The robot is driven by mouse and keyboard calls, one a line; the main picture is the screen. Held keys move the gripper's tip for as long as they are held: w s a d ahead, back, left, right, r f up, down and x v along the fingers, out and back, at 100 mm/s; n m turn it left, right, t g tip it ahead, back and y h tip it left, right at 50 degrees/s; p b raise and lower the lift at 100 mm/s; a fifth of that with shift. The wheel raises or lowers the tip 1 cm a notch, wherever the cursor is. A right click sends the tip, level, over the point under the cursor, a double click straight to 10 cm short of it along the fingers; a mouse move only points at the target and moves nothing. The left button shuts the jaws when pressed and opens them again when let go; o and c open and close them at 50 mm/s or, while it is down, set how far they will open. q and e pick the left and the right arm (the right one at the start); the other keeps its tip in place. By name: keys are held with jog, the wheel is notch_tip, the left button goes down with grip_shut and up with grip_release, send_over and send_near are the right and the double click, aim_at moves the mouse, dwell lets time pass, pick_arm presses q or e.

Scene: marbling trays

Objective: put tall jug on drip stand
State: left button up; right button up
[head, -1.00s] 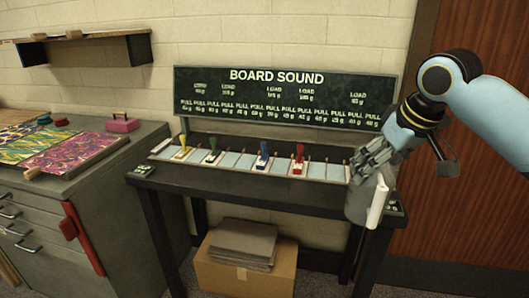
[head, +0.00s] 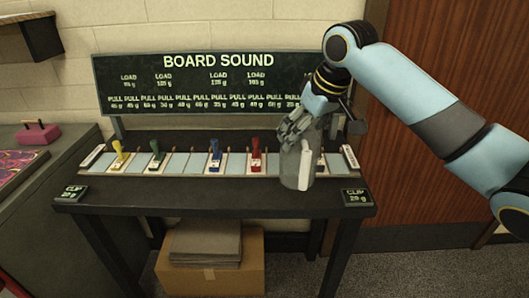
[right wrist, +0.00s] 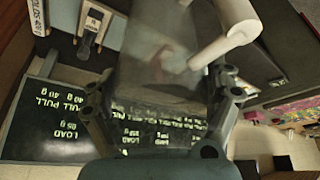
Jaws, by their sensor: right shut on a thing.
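The tall jug (head: 291,164) is grey and see-through with a white handle. My right gripper (head: 297,133) is shut on it and holds it nearly upright in front of the bench's right end. In the right wrist view the clear jug (right wrist: 160,75) fills the middle between the fingers, with its white handle (right wrist: 226,44) at the upper right. Whether the jug touches the bench cannot be told. I cannot make out a drip stand in either view. My left gripper is not in view.
A dark bench (head: 200,196) carries a row of pale blue plates with yellow, green, blue and red clips (head: 256,155). A black sign board (head: 215,82) stands behind. A cardboard box (head: 210,277) sits below. A grey cabinet (head: 60,190) stands left; a wooden door is right.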

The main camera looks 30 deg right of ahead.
jog(key=w+a+f, duration=0.3)
jog(key=w+f, duration=0.3)
jog(key=f, duration=0.2)
jog(key=o, duration=1.4)
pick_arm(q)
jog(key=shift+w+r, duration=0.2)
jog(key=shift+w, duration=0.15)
pick_arm(e)
jog(key=shift+r, duration=0.1)
